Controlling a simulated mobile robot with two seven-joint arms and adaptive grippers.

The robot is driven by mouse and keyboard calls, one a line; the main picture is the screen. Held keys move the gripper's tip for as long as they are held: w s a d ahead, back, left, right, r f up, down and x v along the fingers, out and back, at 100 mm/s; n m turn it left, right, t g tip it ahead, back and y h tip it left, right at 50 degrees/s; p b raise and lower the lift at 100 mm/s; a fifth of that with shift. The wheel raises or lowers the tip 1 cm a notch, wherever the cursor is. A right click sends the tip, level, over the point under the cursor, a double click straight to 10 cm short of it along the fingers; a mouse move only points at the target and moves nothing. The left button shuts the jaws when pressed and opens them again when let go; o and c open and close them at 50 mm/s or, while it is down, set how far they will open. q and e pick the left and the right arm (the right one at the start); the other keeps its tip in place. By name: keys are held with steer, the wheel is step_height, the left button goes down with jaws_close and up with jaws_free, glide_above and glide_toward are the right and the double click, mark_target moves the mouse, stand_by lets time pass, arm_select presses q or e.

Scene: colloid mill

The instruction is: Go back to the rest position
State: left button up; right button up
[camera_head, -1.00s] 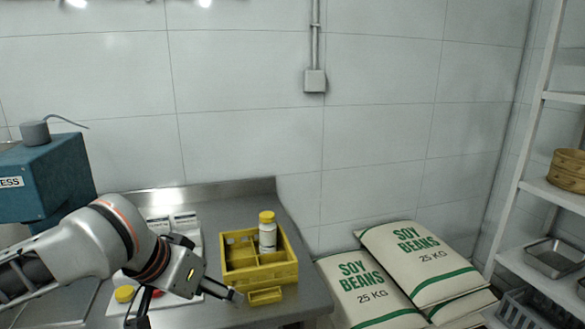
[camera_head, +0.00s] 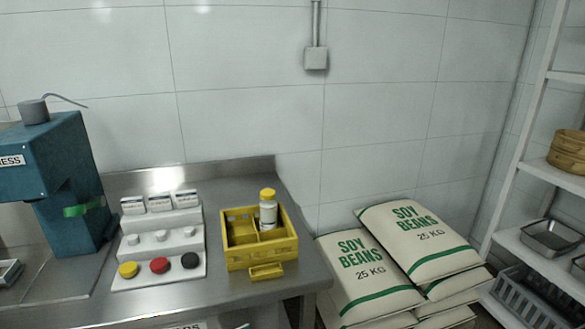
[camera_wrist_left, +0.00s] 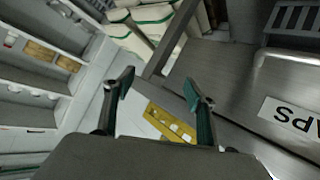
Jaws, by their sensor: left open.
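My left gripper (camera_wrist_left: 158,88) shows in the left wrist view with its two dark fingers spread apart and nothing between them. In the head view the left arm is out of sight over the counter. My right gripper is in neither view. A yellow divided crate (camera_head: 262,262) stands on the steel counter (camera_head: 222,290). A white bottle with a yellow cap (camera_head: 268,207) stands upright in its back right part. A yellow piece (camera_wrist_left: 170,124), perhaps part of the crate, shows beyond the fingers in the wrist view.
A white stepped stand (camera_head: 190,218) with yellow, red and black caps is left of the crate. A blue machine (camera_head: 60,185) stands farther left. Soy bean sacks (camera_head: 365,272) lie right of the counter. Shelves (camera_head: 545,185) stand at far right. A CAPS label (camera_wrist_left: 303,118) shows in the wrist view.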

arm_select(q)
steer(key=s+a+f+y, duration=0.2)
steer(key=s+a+f, duration=0.4)
steer(key=s+f, duration=0.2)
steer(key=s+a+f+m+y, duration=0.1)
steer(key=s+a+f+y, duration=0.2)
steer(key=s+a+f, duration=0.3)
step_height(320, 180, down, 4)
steer(key=s, duration=0.2)
steer(key=shift+s+r+t, duration=0.25)
steer(key=shift+s+t, duration=0.05)
steer(key=shift+s, duration=0.1)
